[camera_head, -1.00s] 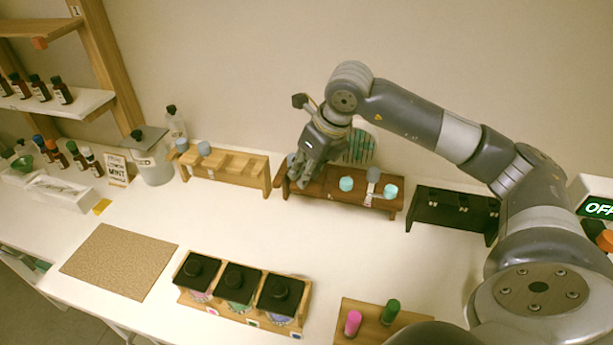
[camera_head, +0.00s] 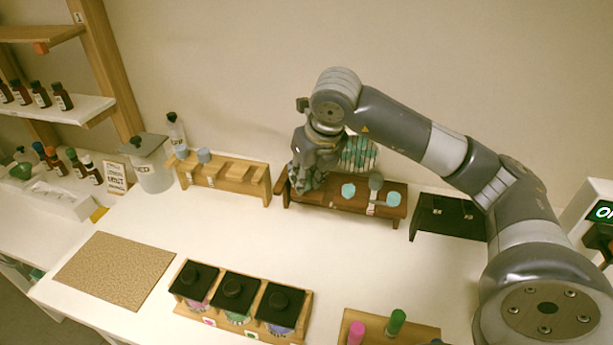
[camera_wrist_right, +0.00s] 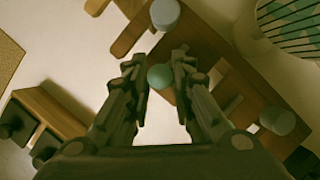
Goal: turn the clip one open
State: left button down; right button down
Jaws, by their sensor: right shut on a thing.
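A dark brown rack (camera_head: 335,195) stands near the wall, with a teal cap (camera_head: 348,190), a grey cap (camera_head: 376,181) and another teal cap (camera_head: 393,198) showing on its right part. My right gripper (camera_head: 303,187) is down at the rack's left end. In the right wrist view its two fingers (camera_wrist_right: 159,82) lie on either side of a round teal cap (camera_wrist_right: 160,76), and it is shut on it. The bottle under this cap is hidden, and no clip can be made out. My left gripper is not in view.
A light wood rack (camera_head: 228,177) with grey caps stands left of the brown one, a black rack (camera_head: 447,216) right of it. A striped basket (camera_head: 361,153) is behind. Black-lidded jars (camera_head: 234,293) and a cork mat (camera_head: 116,270) lie in front. The middle table is clear.

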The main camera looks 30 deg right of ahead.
jog(key=shift+r, duration=0.1)
jog(key=c, duration=1.4)
grip_release()
jog(key=shift+o, duration=0.2)
jog(key=v, duration=1.2)
